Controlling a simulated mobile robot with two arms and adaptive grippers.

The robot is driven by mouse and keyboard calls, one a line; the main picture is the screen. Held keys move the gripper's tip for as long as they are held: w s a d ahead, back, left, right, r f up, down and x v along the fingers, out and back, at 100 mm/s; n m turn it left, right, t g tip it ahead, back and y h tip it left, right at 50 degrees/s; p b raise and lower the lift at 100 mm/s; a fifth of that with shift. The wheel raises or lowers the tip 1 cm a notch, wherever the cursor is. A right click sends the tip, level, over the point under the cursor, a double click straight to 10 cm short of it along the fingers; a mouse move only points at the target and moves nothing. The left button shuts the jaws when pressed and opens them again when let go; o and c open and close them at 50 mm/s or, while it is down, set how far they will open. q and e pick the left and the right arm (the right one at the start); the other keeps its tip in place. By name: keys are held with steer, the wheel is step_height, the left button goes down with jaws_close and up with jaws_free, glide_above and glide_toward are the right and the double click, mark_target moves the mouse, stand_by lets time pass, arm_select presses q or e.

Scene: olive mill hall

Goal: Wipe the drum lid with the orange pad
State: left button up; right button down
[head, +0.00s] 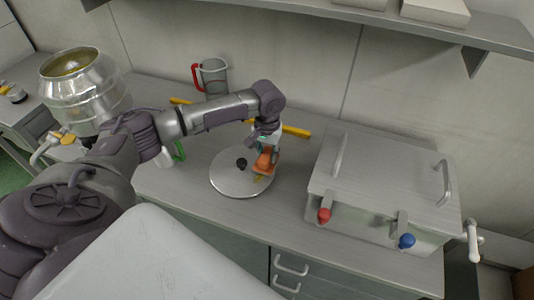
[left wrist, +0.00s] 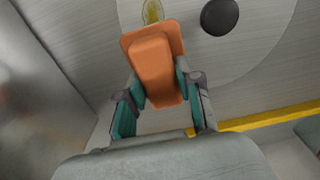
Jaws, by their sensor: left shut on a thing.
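The drum lid (head: 226,179) is a round pale grey disc with a black knob (head: 242,163), lying flat on the bench. My left gripper (head: 266,148) is shut on the orange pad (head: 265,163) over the lid's right part. In the left wrist view the pad (left wrist: 154,66) sits between the teal fingers (left wrist: 160,90). A yellowish smear (left wrist: 153,11) shows on the lid (left wrist: 262,38) just beyond the pad's far edge. I cannot tell whether the pad touches the lid. My right gripper is not in view.
A grey box (head: 385,170) with handles, a red knob and a blue knob stands right of the lid. A jug with a red handle (head: 213,76) stands behind. A yellow bar (head: 295,130) lies behind the lid. A metal drum (head: 86,88) is at left. A shelf (head: 400,28) hangs above.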

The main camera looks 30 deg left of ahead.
arm_select(q)
steer(key=shift+f, duration=0.25)
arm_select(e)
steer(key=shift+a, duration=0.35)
arm_select(q)
steer(key=shift+f, duration=0.75)
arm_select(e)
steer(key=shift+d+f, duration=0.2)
